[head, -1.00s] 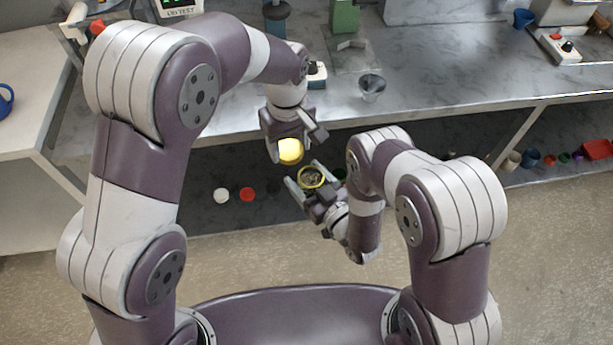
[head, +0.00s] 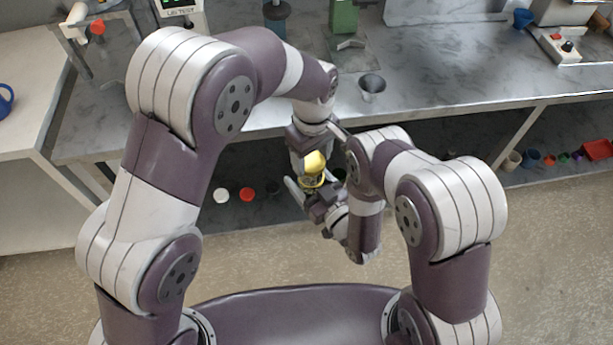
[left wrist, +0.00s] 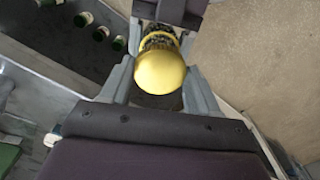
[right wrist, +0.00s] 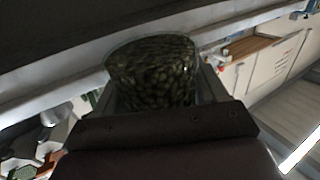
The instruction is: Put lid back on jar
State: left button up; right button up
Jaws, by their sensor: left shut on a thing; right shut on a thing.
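The yellow lid (head: 315,161) is between the fingers of my left gripper (head: 314,150), which is shut on it. It also shows in the left wrist view (left wrist: 160,72), in front of the jar's mouth. The jar (right wrist: 153,75) is clear glass with dark contents, and my right gripper (right wrist: 158,95) is shut on it. In the head view the jar's yellow rim (head: 311,181) shows just below the lid. The lid is above the mouth and a little off to one side; I cannot tell whether they touch.
A steel bench (head: 440,90) runs behind the grippers, with a clear cup (head: 371,85) near its front edge. The floor in front is clear.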

aim_at(311, 184)
pick_arm(q)
jog(key=shift+f, duration=0.4)
dwell(0.5)
jog(key=shift+f, duration=0.85)
jog(key=shift+f, duration=0.55)
pick_arm(e)
grip_shut()
pick_arm(q)
jog(key=m, duration=0.9)
jog(key=shift+m, duration=0.4)
